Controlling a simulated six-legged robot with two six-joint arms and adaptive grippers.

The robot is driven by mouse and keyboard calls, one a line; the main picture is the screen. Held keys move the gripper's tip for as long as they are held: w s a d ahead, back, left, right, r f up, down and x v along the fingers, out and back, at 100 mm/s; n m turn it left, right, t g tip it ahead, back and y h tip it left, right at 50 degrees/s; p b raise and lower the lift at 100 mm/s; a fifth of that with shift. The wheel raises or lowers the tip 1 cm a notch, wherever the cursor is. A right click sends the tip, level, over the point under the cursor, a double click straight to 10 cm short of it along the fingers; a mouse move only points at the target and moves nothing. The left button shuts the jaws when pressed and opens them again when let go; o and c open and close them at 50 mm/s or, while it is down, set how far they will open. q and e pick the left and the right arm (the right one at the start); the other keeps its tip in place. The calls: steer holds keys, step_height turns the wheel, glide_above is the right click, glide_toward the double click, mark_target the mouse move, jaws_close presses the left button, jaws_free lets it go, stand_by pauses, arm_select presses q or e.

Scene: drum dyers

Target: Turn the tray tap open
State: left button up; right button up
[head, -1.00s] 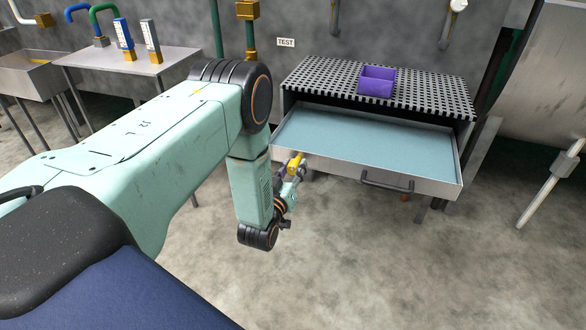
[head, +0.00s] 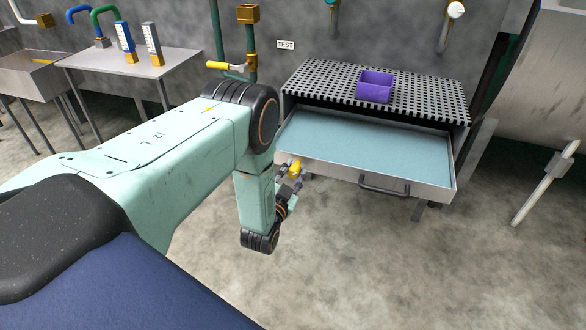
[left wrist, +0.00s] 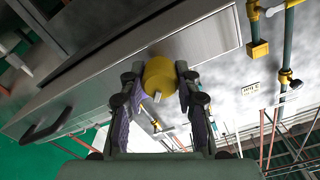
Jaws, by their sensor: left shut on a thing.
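The tray (head: 330,171) is a pulled-out metal drawer with a flat pale blue surface inside, in the head view. The yellow tray tap (head: 295,168) sits at its front left corner, partly hidden by my gripper. In the left wrist view the tap (left wrist: 160,76) is a round yellow body between my two fingers, against the metal front. My left gripper (head: 291,182) is shut on the tap, below and left of the tray's front panel. It also shows in the left wrist view (left wrist: 160,84), with one finger on each side. My right gripper is not in view.
A perforated metal top (head: 420,92) with a purple bin (head: 375,86) is above the tray. A dark handle (head: 384,186) is on the tray front. Another yellow-handled valve (head: 228,67) is on the wall pipe. The floor in front is clear.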

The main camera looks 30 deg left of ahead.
arm_select(q)
steer(key=m+p, duration=0.2)
steer(key=m, duration=0.3)
steer(key=shift+m+p, duration=0.45)
steer(key=shift+m, duration=1.85)
steer(key=o, duration=1.1)
steer(key=shift+o, duration=0.2)
steer(key=v, duration=1.2)
